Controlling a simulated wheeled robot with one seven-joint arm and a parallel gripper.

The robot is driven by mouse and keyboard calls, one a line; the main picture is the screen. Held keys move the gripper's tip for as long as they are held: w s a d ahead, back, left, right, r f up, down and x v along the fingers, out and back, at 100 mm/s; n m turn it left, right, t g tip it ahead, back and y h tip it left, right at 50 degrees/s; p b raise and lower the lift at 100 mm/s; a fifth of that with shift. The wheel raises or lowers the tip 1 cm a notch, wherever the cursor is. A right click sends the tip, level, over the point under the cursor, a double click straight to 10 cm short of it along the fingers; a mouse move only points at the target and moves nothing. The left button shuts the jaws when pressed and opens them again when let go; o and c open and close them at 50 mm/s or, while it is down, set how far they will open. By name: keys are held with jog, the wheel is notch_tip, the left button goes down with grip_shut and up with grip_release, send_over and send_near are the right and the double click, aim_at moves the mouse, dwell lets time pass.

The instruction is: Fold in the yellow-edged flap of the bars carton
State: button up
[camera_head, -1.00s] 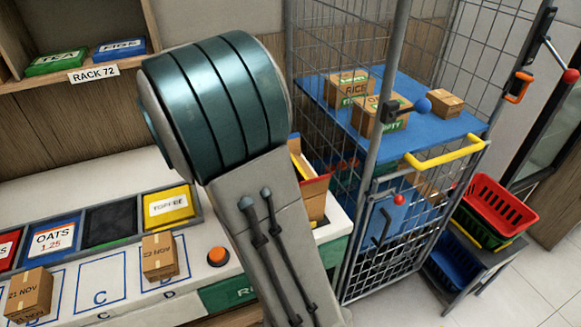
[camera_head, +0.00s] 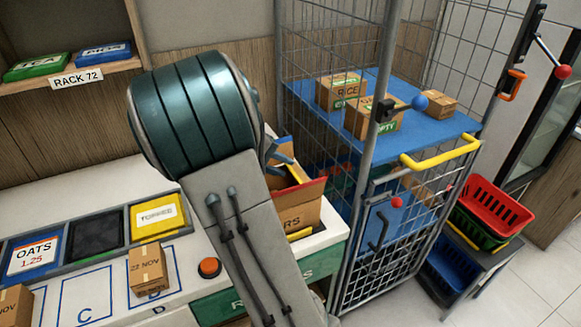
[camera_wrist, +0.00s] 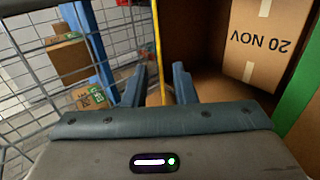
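The bars carton (camera_head: 300,214) is a brown box at the right end of the counter, partly hidden behind my arm, with red and yellow edges showing. In the wrist view the yellow-edged flap (camera_wrist: 157,52) stands nearly edge-on as a thin yellow line. My gripper (camera_wrist: 160,72) is open, with one blue finger on each side of that line in the picture; I cannot tell whether either touches it. In the head view my gripper (camera_head: 284,160) is above the carton. A small box marked 20 NOV (camera_wrist: 262,42) sits inside the carton. A green edge (camera_wrist: 300,92) shows at the right.
A wire cage trolley (camera_head: 352,250) with a blue shelf (camera_head: 425,135) and a yellow handle (camera_head: 440,152) stands close on the right. A 22 NOV box (camera_head: 147,270) and an orange button (camera_head: 209,267) are on the counter to the left.

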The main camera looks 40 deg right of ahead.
aim_at(289, 168)
jog(key=shift+x, duration=1.9)
grip_shut()
jog(key=shift+a+f+b, duration=0.15)
jog(key=shift+f+b, duration=0.25)
jog(key=shift+b, duration=0.3)
jog(key=shift+w+a+h+b, duration=0.1)
jog(key=shift+h+b, duration=0.6)
jog(key=shift+b, duration=0.05)
jog(key=shift+r, duration=0.15)
